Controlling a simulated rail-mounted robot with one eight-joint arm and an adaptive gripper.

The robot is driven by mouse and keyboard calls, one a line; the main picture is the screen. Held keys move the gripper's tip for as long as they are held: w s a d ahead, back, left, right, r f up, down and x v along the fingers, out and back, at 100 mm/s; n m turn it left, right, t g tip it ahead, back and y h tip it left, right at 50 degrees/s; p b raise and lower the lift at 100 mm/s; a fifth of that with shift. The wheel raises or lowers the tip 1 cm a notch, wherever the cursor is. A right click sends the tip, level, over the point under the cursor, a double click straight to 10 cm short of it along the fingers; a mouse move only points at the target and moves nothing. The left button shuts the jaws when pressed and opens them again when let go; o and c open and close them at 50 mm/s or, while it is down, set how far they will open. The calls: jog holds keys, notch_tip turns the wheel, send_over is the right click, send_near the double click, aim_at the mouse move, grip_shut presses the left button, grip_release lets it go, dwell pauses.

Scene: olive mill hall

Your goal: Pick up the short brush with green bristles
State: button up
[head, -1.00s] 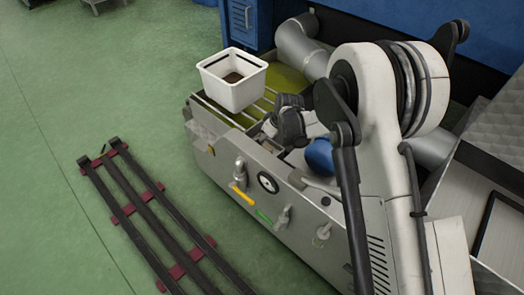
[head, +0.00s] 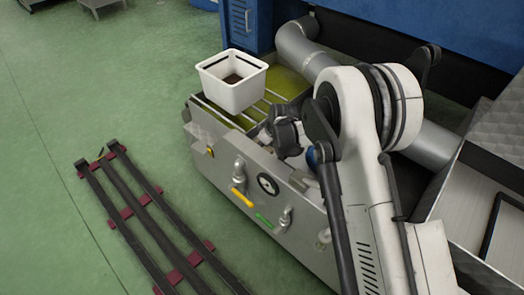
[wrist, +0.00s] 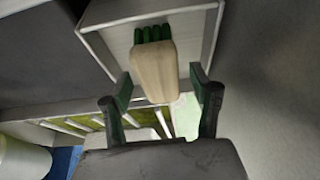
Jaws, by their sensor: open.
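The short brush (wrist: 153,72) shows in the wrist view, with a pale wooden block and green bristles at the top of the picture. It appears against a white-edged box or tray (wrist: 209,30). My gripper (wrist: 161,90) is open, one finger on each side of the lower end of the wooden block. A gap shows on both sides, and I see no clear contact.
A white bin (head: 232,82) stands on the slatted top of the grey machine (head: 225,150). Yellow (head: 242,197) and green (head: 263,219) levers and a gauge are on its front. Dark rails (head: 150,215) lie on the open green floor to the left.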

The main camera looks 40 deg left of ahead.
jog(key=shift+f, duration=0.25)
dwell(0.4)
jog(key=c, duration=1.3)
jog(key=shift+r, duration=0.15)
notch_tip(320, 180, up, 10)
jog(key=p, duration=0.3)
jog(key=shift+r+p, duration=0.1)
jog(key=shift+p, duration=0.25)
